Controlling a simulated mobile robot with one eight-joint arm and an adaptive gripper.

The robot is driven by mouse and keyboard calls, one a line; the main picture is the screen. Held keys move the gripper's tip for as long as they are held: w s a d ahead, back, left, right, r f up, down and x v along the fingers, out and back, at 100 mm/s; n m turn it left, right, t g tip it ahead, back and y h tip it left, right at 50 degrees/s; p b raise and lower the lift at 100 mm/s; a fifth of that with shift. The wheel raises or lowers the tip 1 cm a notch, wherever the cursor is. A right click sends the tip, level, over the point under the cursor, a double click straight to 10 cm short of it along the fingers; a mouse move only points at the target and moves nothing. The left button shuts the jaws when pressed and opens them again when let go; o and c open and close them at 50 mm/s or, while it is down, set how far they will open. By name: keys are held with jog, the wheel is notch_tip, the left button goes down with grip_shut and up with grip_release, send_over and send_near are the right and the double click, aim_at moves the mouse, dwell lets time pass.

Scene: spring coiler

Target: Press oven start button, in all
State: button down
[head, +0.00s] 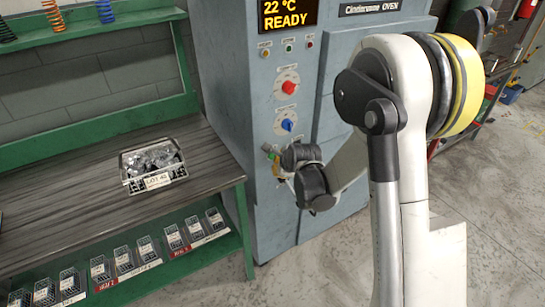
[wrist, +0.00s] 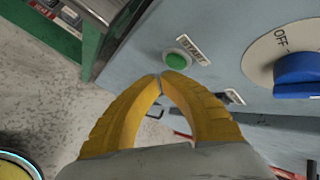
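The oven (head: 232,100) is a blue-grey cabinet with a display (head: 285,14) reading "22 °C READY". In the wrist view a round green button (wrist: 177,61) sits on the panel beside a label (wrist: 190,50) that appears to read START. My gripper (wrist: 162,77) has its yellow fingers together at the tips, with nothing between them. The tips appear just short of the button; I cannot tell whether they touch it.
A blue knob (wrist: 298,75) marked OFF is right of the button; it also shows in the head view (head: 287,125), below a red knob (head: 288,87). A green-framed bench (head: 80,205) with a metal tray (head: 130,169) of parts stands left. Floor at right is partly clear.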

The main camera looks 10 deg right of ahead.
jog(key=shift+w, duration=0.1)
dwell(0.3)
jog(key=shift+w+a, duration=0.15)
jog(key=shift+w, duration=0.2)
jog(key=shift+w+a, duration=0.1)
jog(key=shift+w, duration=0.25)
dwell(0.8)
jog(key=shift+s, duration=0.1)
jog(key=shift+s+d+b, duration=0.25)
jog(key=shift+s+b, duration=0.15)
jog(key=shift+s, duration=0.3)
jog(key=shift+s, duration=0.1)
jog(key=s, duration=0.1)
jog(key=s+d, duration=0.1)
jog(key=s, duration=0.1)
jog(key=s+b, duration=0.1)
jog(key=shift+s+d, duration=0.25)
dwell(0.5)
